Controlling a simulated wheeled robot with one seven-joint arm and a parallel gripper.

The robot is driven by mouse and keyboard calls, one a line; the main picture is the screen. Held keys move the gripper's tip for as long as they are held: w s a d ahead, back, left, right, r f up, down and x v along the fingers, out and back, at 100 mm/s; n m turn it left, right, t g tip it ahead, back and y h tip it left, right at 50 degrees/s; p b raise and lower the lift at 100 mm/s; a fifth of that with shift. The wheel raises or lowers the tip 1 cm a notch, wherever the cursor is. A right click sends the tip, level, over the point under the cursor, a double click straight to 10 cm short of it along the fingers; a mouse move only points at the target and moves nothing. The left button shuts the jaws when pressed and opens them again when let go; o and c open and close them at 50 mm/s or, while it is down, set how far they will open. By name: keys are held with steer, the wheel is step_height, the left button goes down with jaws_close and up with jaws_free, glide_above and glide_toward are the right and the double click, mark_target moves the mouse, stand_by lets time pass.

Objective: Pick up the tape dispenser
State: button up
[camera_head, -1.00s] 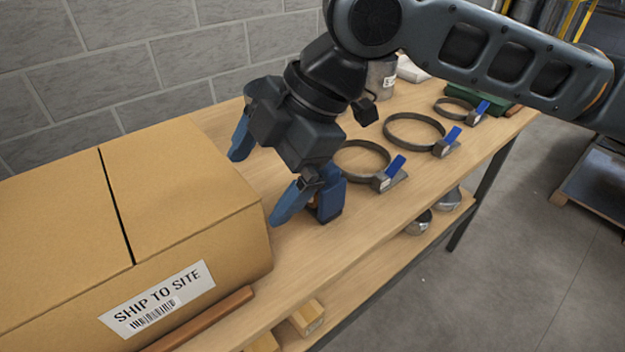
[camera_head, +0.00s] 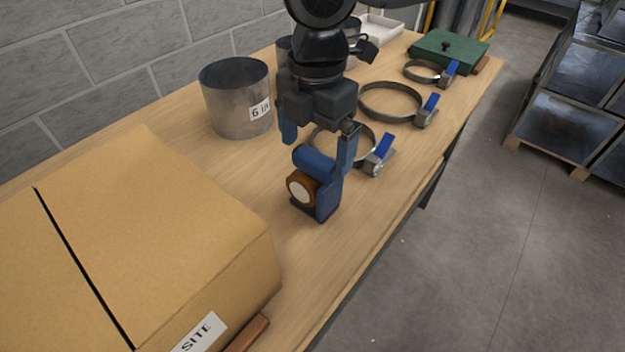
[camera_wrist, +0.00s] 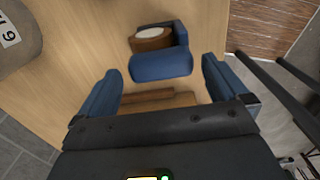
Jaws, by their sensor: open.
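The tape dispenser (camera_head: 322,204) is blue with a brown tape roll on its side and stands on the wooden bench near its front edge. It also shows in the wrist view (camera_wrist: 163,66), ahead of the fingers and mostly between their lines. My gripper (camera_head: 318,143) is open and points down over the dispenser, with one blue finger to its left and the other at its right. In the wrist view my gripper (camera_wrist: 161,72) has nothing between its fingers that I can see held. In the head view the right finger hides part of the dispenser.
A large cardboard box (camera_head: 160,230) stands at the left front. A metal duct piece (camera_head: 238,100) marked 6 in stands behind. Ring clamps with blue levers (camera_head: 390,100) lie to the right, one close behind the gripper. A green case (camera_head: 450,52) is at the far end.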

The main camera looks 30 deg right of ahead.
mark_target(315, 155)
steer(key=shift+a+f, duration=0.1)
steer(key=shift+f, duration=1.55)
steer(key=shift+r, duration=0.1)
steer(key=c, duration=1.4)
steer(key=shift+r, duration=0.6)
step_height(315, 155, up, 2)
steer(key=shift+r, duration=0.25)
steer(key=s+d+r, duration=0.2)
steer(key=d, duration=0.1)
steer(key=s+d+r, duration=0.2)
steer(key=d+r, duration=0.1)
steer(key=s+d+r+b, duration=0.1)
steer(key=s+d+r, duration=0.1)
steer(key=d, duration=0.2)
steer(key=shift+d+r, duration=0.1)
steer(key=shift+r, duration=0.05)
steer(key=shift+w, duration=0.1)
